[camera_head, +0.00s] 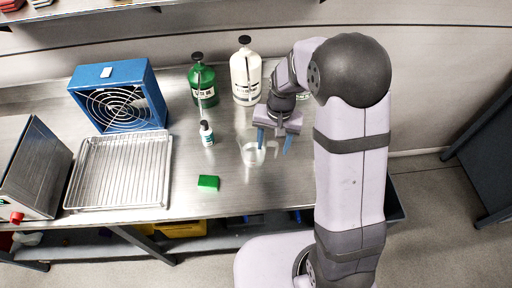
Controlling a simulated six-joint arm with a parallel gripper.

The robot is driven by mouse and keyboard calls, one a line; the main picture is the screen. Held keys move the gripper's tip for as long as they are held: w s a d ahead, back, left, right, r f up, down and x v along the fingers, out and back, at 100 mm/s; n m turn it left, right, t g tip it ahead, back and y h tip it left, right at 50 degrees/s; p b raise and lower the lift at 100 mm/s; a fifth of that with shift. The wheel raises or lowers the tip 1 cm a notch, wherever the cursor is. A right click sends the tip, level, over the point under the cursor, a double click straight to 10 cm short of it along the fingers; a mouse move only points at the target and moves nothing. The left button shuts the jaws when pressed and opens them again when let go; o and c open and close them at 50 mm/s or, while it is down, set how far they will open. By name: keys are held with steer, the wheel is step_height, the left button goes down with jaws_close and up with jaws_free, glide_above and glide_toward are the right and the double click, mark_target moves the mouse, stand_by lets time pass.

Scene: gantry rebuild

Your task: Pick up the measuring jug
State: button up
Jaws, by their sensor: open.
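The measuring jug (252,156) is a small clear, whitish vessel on the steel table, right of the middle of the bench. My gripper (273,142) has blue fingers and is open. Its left finger overlaps the jug's upper right side in this view, and its right finger is to the right of the jug. Whether the finger touches the jug or is only in front of it or above it, I cannot tell. The gripper appears empty.
A small white bottle (206,133) and a green block (208,183) are left of the jug. A green bottle (203,83) and a large white bottle (245,72) stand behind. A blue fan (155,92) and a wire rack tray (120,170) are farther left. Bare table (185,160) lies between.

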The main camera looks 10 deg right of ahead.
steer(key=shift+f, duration=0.1)
jaws_close()
steer(key=shift+w+r, duration=0.1)
steer(key=shift+r, duration=0.1)
stand_by(0.3)
steer(key=shift+r+b, duration=1.25)
steer(key=shift+r, duration=3.45)
steer(key=shift+r, duration=0.1)
